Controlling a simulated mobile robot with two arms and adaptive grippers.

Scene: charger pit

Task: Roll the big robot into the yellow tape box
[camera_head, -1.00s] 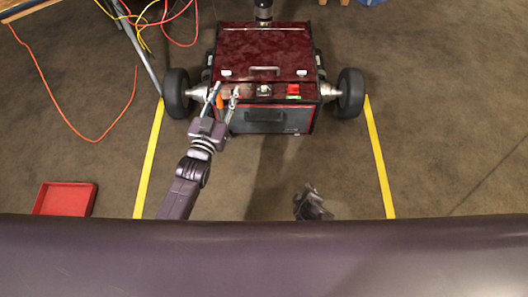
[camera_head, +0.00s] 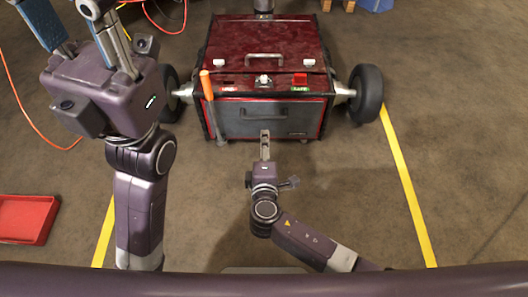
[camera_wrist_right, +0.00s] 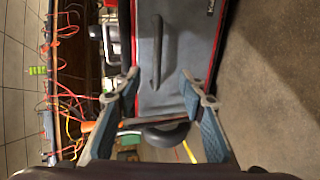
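The big robot (camera_head: 266,45) is a dark red wheeled box with a black wheel on each side and a grey front drawer with a handle (camera_head: 268,116). It stands at the far end of the yellow tape strips, the left strip (camera_head: 103,235) and the right strip (camera_head: 408,185). My left gripper (camera_head: 75,38) is raised at the upper left, fingers spread and empty. My right gripper (camera_head: 265,138) is low, just in front of the drawer. The right wrist view shows its fingers (camera_wrist_right: 158,100) apart, with the drawer (camera_wrist_right: 175,60) ahead and nothing held.
An orange-handled tool (camera_head: 206,86) stands upright at the big robot's front left corner. A red tray (camera_head: 25,218) lies on the floor at the left. Red and yellow cables run at the upper left. The floor between the tape strips is open.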

